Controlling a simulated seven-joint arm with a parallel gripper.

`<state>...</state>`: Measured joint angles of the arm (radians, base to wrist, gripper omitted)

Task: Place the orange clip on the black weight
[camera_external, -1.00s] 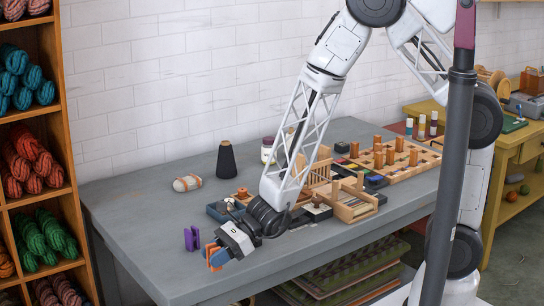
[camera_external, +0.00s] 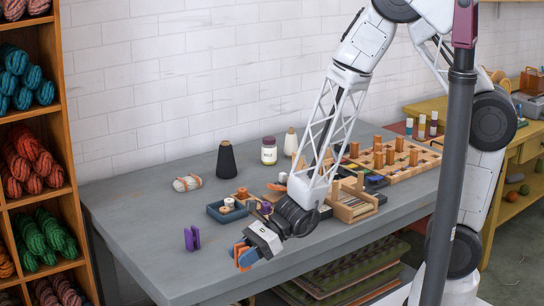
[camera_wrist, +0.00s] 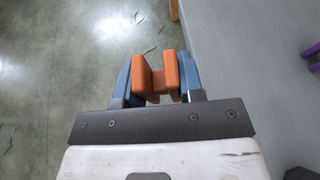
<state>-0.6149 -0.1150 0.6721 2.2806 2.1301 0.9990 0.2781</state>
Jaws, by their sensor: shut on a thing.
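The orange clip (camera_external: 244,257) is held between the blue fingers of my gripper (camera_external: 241,256), in the air near the table's front edge. In the wrist view the clip (camera_wrist: 172,76) shows two orange plates joined by a middle piece, with a finger against each side. My gripper (camera_wrist: 160,82) is shut on it. I cannot clearly make out the black weight. A small dark block (camera_external: 324,212) beside my arm in the external view may be it. A dark shape at the bottom right corner of the wrist view is cut off and unclear.
A purple clip (camera_external: 192,238) stands on the grey table (camera_external: 140,225) left of my gripper. A blue tray (camera_external: 222,214) with spools, a dark cone (camera_external: 226,160) and a wooden rack (camera_external: 352,205) are behind. Floor lies beneath the clip in the wrist view.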

